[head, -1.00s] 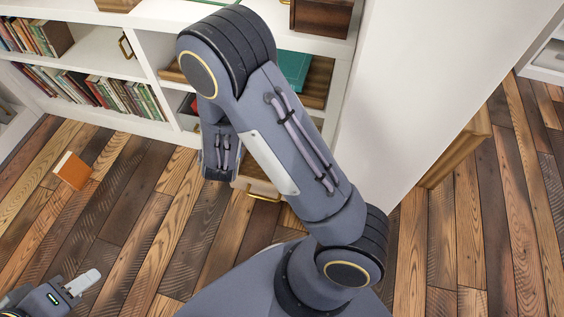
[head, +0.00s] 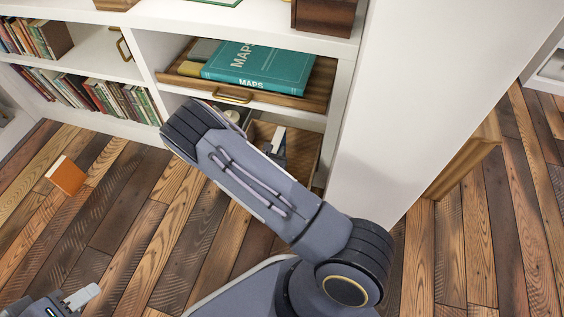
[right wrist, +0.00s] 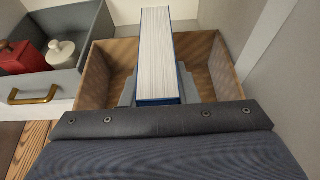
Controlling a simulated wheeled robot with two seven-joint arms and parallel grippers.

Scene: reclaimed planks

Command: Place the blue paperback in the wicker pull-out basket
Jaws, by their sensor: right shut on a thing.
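The blue paperback (right wrist: 157,55) stands with its white page edges towards the camera in the right wrist view. My right gripper (right wrist: 159,92) is shut on it, with a grey finger showing on each side. The brown wicker pull-out basket (right wrist: 96,72) lies around and below the book; I cannot tell whether the book touches its bottom. In the head view the basket (head: 305,152) is partly hidden behind my right arm. My left gripper (head: 80,298) is at the lower left, away from the shelf, its opening unclear.
A grey drawer (right wrist: 66,84) with a brass handle, holding a red item (right wrist: 20,58) and a white lidded jar (right wrist: 61,53), is left of the basket. A teal MAPS book (head: 262,68) lies on a wooden tray above. An orange book (head: 66,175) lies on the floor.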

